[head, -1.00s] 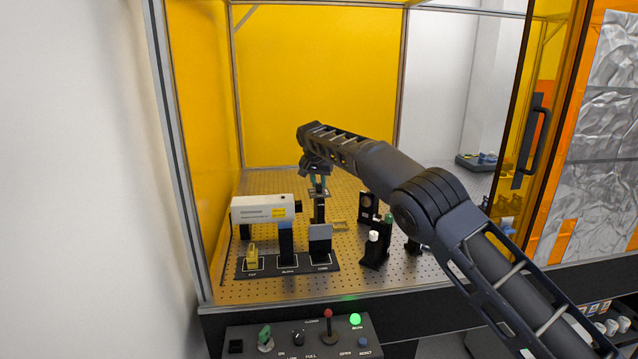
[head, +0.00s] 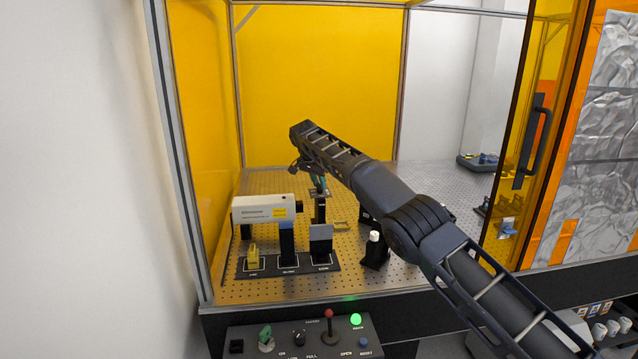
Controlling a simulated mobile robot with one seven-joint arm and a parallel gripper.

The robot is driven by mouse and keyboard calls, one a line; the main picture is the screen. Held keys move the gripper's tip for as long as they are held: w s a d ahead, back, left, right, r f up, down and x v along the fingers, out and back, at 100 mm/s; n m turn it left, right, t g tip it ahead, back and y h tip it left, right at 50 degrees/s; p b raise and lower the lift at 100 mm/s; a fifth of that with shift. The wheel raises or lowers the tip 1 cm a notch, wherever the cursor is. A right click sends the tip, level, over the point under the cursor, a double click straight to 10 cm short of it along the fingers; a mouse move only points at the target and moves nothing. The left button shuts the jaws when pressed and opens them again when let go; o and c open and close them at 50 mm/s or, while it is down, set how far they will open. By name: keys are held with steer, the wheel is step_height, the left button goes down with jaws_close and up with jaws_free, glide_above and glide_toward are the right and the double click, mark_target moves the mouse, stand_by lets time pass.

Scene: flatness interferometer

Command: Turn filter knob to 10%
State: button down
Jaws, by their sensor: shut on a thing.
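My gripper (head: 318,188) reaches down with its teal fingertips at the top of a dark post-mounted optic (head: 319,210) on the perforated optical table. It is shut there on what appears to be the filter knob, which is too small and covered to see clearly. The knob's marks and its setting cannot be read.
A white laser box (head: 262,209) stands just left of the gripper. A black base plate (head: 318,264) with a yellow piece and upright blocks is in front. A white-capped post (head: 375,250) stands below my arm. A control panel (head: 290,350) lies at the front edge.

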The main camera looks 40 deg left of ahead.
mark_target(319, 184)
steer(key=c, duration=1.2)
jaws_free()
steer(key=shift+r, duration=0.1)
steer(key=shift+v, duration=1.45)
steer(key=s, duration=1.2)
